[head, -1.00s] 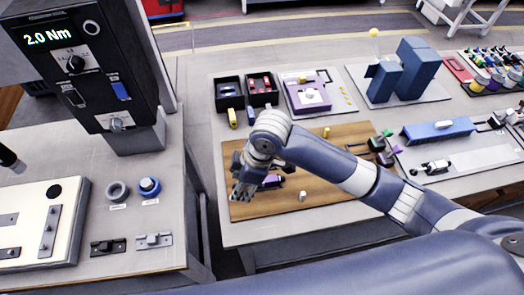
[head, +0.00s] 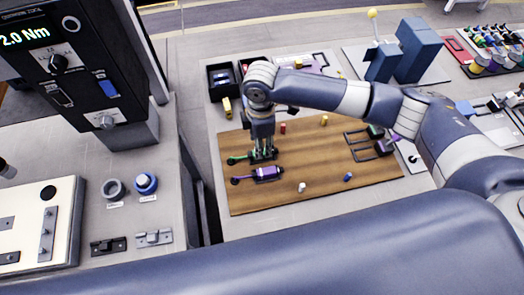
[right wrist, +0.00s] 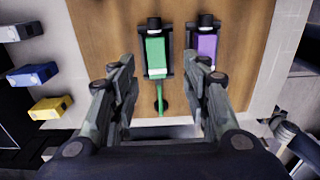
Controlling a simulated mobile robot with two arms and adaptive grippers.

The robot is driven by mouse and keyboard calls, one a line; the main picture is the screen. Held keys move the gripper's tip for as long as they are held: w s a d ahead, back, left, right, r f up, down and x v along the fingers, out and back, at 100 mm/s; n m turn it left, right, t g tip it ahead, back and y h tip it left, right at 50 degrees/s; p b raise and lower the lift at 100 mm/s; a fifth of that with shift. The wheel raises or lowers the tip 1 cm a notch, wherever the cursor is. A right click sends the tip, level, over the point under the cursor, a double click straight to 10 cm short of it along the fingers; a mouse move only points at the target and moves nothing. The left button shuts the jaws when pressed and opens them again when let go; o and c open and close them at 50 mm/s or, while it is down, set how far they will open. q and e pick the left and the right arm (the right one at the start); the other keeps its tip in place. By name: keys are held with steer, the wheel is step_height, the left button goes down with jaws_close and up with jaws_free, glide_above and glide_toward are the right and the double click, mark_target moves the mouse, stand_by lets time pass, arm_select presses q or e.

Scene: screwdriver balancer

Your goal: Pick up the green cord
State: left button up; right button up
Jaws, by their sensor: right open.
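A green piece (right wrist: 156,58) lies on the brown wooden board (head: 310,185); it has a block-like body, a black end and a thin green cord-like tail (right wrist: 159,100). In the head view the green tail (head: 238,159) points left. My right gripper (head: 263,150) points down over the green body and partly hides it. In the right wrist view my right gripper (right wrist: 161,65) is open, with the green piece between its two fingers and apparently apart from them. My left gripper is not in view.
A similar purple piece (head: 266,173) lies close beside the green one, near one finger in the right wrist view. Small coloured cylinders, such as a white one (head: 302,187), stand on the board. Black bins (head: 221,76) stand behind it. The board's front middle is mostly clear.

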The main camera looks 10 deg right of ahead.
mark_target(249, 156)
steer(key=f+p, duration=0.1)
steer(key=f, duration=0.3)
steer(key=shift+w+d+f+p, duration=0.2)
steer(key=shift+f+p, duration=0.15)
steer(key=shift+f, duration=0.35)
jaws_close()
